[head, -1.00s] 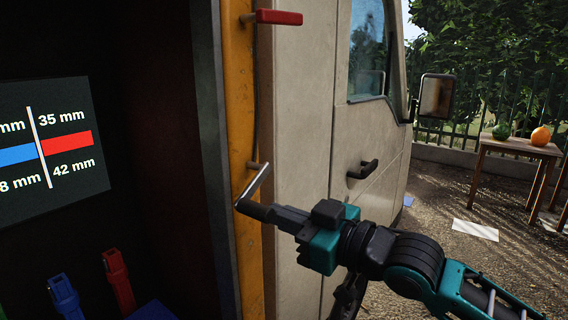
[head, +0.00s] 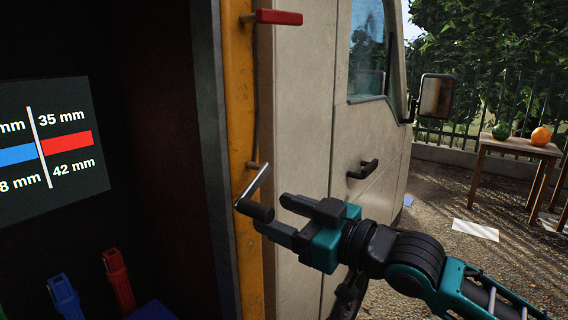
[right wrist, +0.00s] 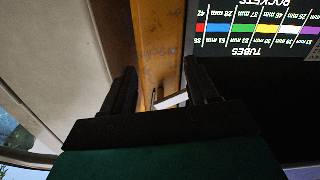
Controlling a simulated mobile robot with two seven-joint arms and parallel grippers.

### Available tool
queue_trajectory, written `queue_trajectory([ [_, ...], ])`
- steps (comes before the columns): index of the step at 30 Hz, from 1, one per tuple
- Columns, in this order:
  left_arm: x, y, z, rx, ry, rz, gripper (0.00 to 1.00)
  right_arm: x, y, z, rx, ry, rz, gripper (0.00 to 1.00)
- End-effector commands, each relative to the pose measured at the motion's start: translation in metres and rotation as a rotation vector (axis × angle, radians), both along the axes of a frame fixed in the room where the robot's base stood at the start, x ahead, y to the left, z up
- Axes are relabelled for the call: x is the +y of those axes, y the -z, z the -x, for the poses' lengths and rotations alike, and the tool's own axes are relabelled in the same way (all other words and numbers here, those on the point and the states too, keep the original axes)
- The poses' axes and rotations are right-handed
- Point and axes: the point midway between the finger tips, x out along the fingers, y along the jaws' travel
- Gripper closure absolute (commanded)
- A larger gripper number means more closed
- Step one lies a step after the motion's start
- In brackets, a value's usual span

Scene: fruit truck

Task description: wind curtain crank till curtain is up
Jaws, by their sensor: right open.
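The curtain crank (head: 256,188) is a bent metal rod with a dark cylindrical handle (head: 257,211), mounted on the yellow post of the truck. Its arm slants down and left from the pivot. My right gripper (head: 268,214) is open, just right of the crank handle, with its fingers pointing left toward it. In the right wrist view the crank's metal arm (right wrist: 172,101) shows between the two open fingers (right wrist: 160,88). Whether a finger touches the handle I cannot tell. The curtain is not recognisable in these frames. My left gripper is not in view.
A red-handled lever (head: 279,17) sits higher on the post (head: 243,120). A door handle (head: 362,169) and side mirror (head: 437,97) project from the truck. A dark sign (head: 50,150) hangs inside the opening. A table (head: 515,146) with fruit stands at the right.

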Motion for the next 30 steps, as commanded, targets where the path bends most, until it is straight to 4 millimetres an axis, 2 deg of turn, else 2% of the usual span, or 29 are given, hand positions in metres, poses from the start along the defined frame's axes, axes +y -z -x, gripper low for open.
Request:
queue_trajectory([
  [1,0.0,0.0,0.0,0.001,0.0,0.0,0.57,0.0,0.0,0.0,0.0,0.0,0.0,0.36],
  [5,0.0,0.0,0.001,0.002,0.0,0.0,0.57,0.0,0.0,0.0,0.0,0.0,0.0,0.26],
  [14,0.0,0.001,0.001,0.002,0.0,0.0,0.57,-0.002,0.0,0.001,0.0,0.001,0.001,0.26],
  [30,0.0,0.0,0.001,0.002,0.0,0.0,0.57,-0.029,0.0,0.02,0.0,0.001,0.001,0.26],
])
